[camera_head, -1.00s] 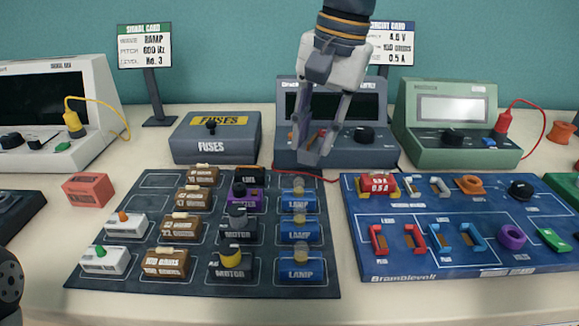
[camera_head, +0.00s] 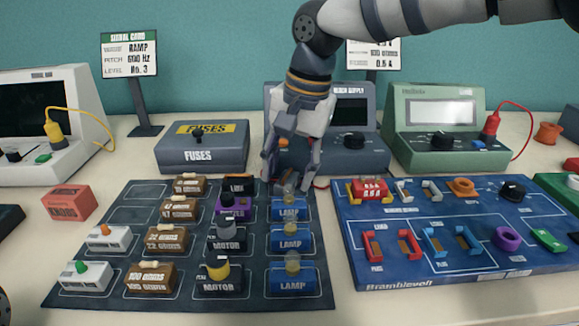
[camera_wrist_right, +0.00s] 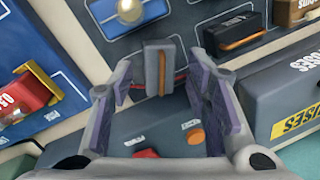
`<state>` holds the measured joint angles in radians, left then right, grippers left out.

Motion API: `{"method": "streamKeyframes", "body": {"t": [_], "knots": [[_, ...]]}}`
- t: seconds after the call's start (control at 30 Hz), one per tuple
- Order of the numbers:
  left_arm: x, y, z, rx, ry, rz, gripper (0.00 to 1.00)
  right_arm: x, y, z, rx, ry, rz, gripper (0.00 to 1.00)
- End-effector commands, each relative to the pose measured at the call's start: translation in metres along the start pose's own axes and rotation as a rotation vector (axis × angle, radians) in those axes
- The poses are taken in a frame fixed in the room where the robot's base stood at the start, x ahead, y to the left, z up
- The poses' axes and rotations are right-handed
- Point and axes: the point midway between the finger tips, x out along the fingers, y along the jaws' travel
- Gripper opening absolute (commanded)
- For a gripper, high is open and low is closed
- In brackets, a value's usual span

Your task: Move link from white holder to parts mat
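A small grey link (camera_head: 287,182) with a brown strip sits at the back right corner of the dark parts mat (camera_head: 125,292), behind the rear lamp. It also shows in the right wrist view (camera_wrist_right: 152,70). My right gripper (camera_head: 290,178) is open, with its fingers spread on either side of the link. In the right wrist view the gripper (camera_wrist_right: 158,95) shows a gap between each finger and the link. White holders (camera_head: 404,191) stand in the back row of the blue board; which one the task means I cannot tell. My left gripper is not in view.
Blue lamps (camera_head: 290,209), motors (camera_head: 227,236) and brown resistor blocks (camera_head: 166,239) fill much of the mat. The dark grey supply (camera_head: 357,155) stands behind my right gripper, with the fuses box (camera_head: 202,150) to its left. A red wire runs behind the link.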

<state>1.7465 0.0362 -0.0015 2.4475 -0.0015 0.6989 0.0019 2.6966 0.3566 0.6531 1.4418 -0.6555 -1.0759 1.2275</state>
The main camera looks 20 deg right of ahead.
Motion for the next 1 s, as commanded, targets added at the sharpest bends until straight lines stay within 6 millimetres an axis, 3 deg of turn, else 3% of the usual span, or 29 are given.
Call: {"method": "streamKeyframes", "body": {"t": [0.27, 0.6, 0.7, 1.0], "knots": [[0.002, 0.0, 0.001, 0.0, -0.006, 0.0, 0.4, -0.003, -0.001, -0.001, 0.001, 0.0, -0.001, 0.45], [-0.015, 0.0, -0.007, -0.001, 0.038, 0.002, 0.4, -0.092, -0.001, -0.001, 0.001, 0.008, -0.006, 0.45], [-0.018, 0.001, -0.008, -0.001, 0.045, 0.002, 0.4, -0.11, -0.001, 0.0, 0.001, 0.005, -0.003, 0.45], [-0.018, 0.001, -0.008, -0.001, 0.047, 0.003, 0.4, -0.123, 0.0, 0.0, 0.001, 0.0, 0.0, 0.45]]}}
